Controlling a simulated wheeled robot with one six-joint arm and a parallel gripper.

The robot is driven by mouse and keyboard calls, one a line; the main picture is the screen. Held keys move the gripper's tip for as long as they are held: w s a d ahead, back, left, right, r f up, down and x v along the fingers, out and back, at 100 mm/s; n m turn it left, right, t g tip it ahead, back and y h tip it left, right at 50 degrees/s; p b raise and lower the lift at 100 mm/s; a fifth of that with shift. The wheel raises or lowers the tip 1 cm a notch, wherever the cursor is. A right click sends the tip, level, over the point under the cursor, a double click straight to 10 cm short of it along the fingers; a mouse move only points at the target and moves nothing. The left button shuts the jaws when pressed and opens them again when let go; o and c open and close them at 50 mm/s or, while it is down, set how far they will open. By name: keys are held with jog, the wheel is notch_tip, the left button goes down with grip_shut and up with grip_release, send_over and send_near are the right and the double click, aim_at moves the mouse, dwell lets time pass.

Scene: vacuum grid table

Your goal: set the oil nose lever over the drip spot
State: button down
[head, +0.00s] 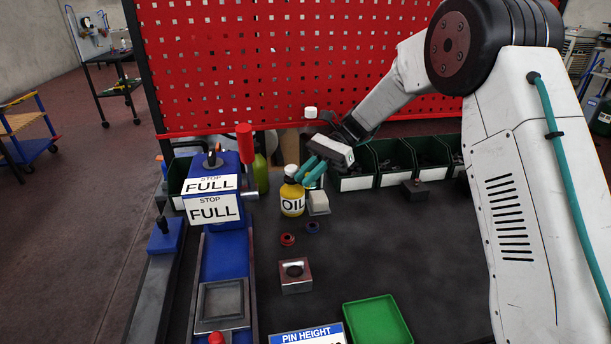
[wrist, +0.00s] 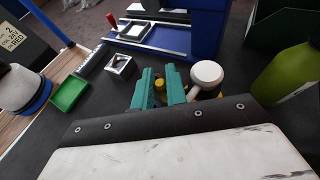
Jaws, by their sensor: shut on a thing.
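The yellow oil bottle (head: 292,204), labelled OIL, stands upright on the dark table right of the blue fixture, with a white cap on top. My gripper (head: 309,168) is at its upper right side, its teal fingers beside the cap. In the wrist view the teal fingers of my gripper (wrist: 160,80) close around a small yellow part, which I take to be the nose lever (wrist: 160,88). The bottle's white cap (wrist: 207,74) is just right of the fingers. Most of the lever is hidden by the fingers. I cannot make out a marked drip spot.
The blue fixture (head: 222,250) with FULL signs stands left. A green bottle (head: 261,174) is behind. A green tray (head: 377,322) is in front; the table's right middle is clear.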

jog(key=shift+w+d+n+g, duration=0.1)
jog(key=shift+w+n+g, duration=0.1)
jog(key=shift+n+g, duration=0.2)
jog(key=shift+r+h, duration=0.1)
jog(key=shift+h, duration=0.2)
jog(key=c, duration=1.7)
grip_release()
jog(key=shift+v, duration=3.95)
